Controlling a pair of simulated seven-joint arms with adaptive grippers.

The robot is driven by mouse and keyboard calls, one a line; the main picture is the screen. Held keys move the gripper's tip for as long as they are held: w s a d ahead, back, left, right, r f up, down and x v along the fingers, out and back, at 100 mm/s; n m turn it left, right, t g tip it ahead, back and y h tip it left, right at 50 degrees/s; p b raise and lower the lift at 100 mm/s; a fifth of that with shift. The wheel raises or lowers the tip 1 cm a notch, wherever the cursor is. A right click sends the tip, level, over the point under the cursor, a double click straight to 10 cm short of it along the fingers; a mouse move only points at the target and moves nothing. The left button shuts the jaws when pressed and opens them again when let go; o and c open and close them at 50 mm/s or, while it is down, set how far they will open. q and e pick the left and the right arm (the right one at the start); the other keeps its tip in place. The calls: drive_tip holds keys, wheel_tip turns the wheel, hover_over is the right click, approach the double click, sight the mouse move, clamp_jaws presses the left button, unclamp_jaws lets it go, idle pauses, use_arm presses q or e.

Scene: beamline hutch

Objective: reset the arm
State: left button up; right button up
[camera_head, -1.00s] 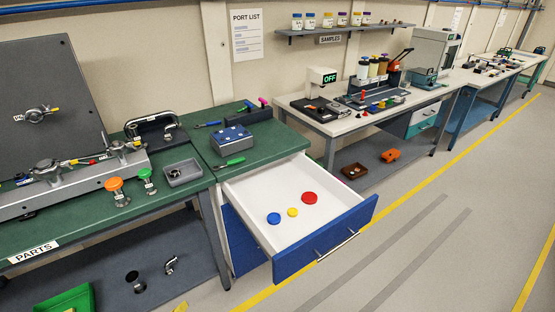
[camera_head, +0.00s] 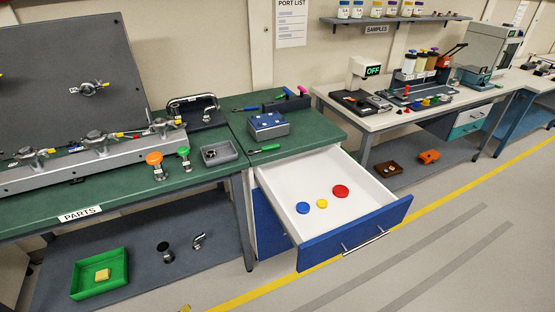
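Neither of my arms nor grippers shows in the head view, so their pose and state are hidden. The green-topped workbench (camera_head: 218,145) fills the left and middle. Its blue-fronted drawer (camera_head: 360,238) is pulled open. Inside it lie a blue disc (camera_head: 303,207), a yellow disc (camera_head: 322,204) and a red disc (camera_head: 341,191).
An orange knob (camera_head: 154,159), a green knob (camera_head: 183,152) and a grey tray (camera_head: 219,153) stand on the bench. A green bin (camera_head: 99,273) sits on the lower shelf. The open drawer juts over the floor (camera_head: 440,240), which is clear at lower right.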

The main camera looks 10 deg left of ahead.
use_arm(q)
drive_tip(key=s+d+f+g+h, duration=0.1)
drive_tip(key=s+f, duration=0.1)
drive_tip(key=f, duration=0.7)
drive_tip(key=s+d+f+n+g+h, duration=0.1)
drive_tip(key=s+d+f, duration=0.15)
drive_tip(key=f, duration=0.75)
drive_tip(key=s+d+f+g+h, duration=0.1)
drive_tip(key=s+f, duration=0.2)
drive_tip(key=f, duration=0.6)
drive_tip(key=s+f+n+g, duration=0.2)
drive_tip(key=s+f, duration=1.3)
drive_tip(key=s, duration=0.3)
drive_tip(key=shift+s+a+h, duration=0.25)
drive_tip(key=shift+a+h, duration=0.1)
drive_tip(key=shift+h, duration=0.05)
use_arm(e)
drive_tip(key=shift+a, duration=0.1)
drive_tip(key=shift+o, duration=0.2)
